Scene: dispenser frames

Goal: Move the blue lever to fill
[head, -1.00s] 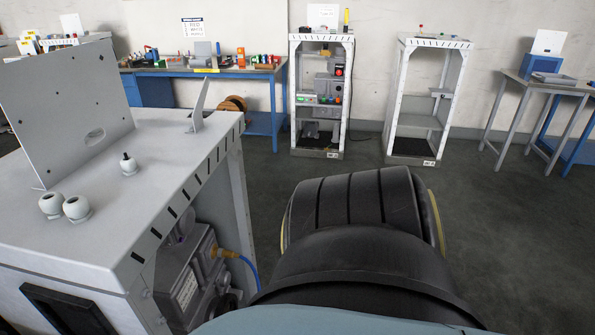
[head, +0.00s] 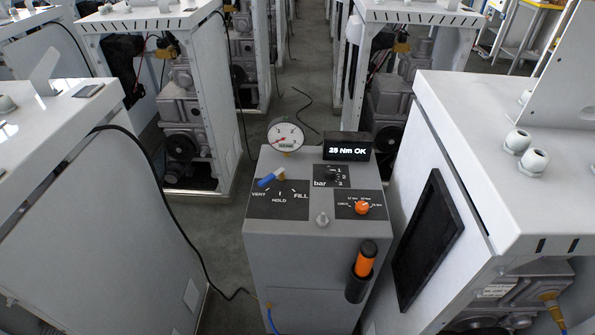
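The blue lever (head: 267,181) sits on a black plate on top of a grey console (head: 285,236). The plate carries the labels VENT, HOLD and FILL from left to right. The lever's blue grip points left, towards the VENT label (head: 259,194), away from the FILL label (head: 301,196). Neither of my grippers is in view.
A pressure gauge (head: 286,136), a display (head: 347,149) reading "25 Nm OK" and an orange knob (head: 362,207) are on the console. An orange-and-black tool (head: 362,271) hangs on its front. White dispenser frames (head: 473,160) stand close on both sides.

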